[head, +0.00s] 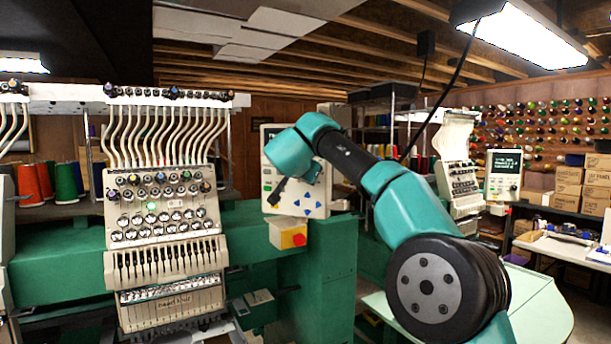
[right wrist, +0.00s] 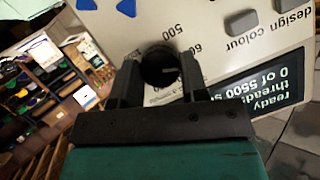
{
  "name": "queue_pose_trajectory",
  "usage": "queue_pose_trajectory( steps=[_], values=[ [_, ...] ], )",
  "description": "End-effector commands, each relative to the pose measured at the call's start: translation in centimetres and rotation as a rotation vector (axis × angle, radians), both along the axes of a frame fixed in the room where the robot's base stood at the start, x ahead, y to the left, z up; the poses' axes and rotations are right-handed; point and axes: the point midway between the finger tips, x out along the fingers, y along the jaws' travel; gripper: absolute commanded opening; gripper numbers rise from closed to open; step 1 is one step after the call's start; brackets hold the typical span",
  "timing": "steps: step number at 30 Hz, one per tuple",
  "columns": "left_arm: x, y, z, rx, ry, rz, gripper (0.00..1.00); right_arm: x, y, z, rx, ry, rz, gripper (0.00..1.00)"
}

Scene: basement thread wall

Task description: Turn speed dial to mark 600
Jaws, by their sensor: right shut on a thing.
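The beige control panel (head: 318,190) of the embroidery machine faces me in the middle of the head view. My right gripper (head: 276,193) reaches its lower left part, and my arm covers much of the panel. In the right wrist view the panel (right wrist: 220,30) appears upside down. There my right gripper (right wrist: 160,75) is shut on the black speed dial (right wrist: 160,64), with one finger on each side. A short pale line shows on the dial. The printed 500 and part of another number starting with 6 show beside it; the fingers hide other marks. My left gripper is not in view.
A yellow box with a red button (head: 298,239) sits just below the panel. The panel's screen (right wrist: 262,95) and blue arrow keys (right wrist: 126,7) lie near the dial. The multi-needle head (head: 165,220) stands to the left, and a green cabinet (head: 325,275) is below.

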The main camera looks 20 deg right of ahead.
Motion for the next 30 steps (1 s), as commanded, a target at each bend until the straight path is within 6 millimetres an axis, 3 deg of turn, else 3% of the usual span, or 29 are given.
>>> queue_pose_trajectory(
  steps=[10,25,26,30],
  values=[
    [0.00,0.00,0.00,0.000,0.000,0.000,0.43,0.06,0.11,0.10,-0.138,0.098,0.000,0.17],
    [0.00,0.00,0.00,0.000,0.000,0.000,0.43,0.05,0.04,0.18,-0.159,0.111,0.000,0.17],
    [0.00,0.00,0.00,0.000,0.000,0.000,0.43,0.05,0.04,0.18,-0.159,0.111,0.000,0.42],
    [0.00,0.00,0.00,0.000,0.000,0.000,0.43,0.05,0.06,0.14,-0.159,0.112,0.000,0.56]
  ],
)
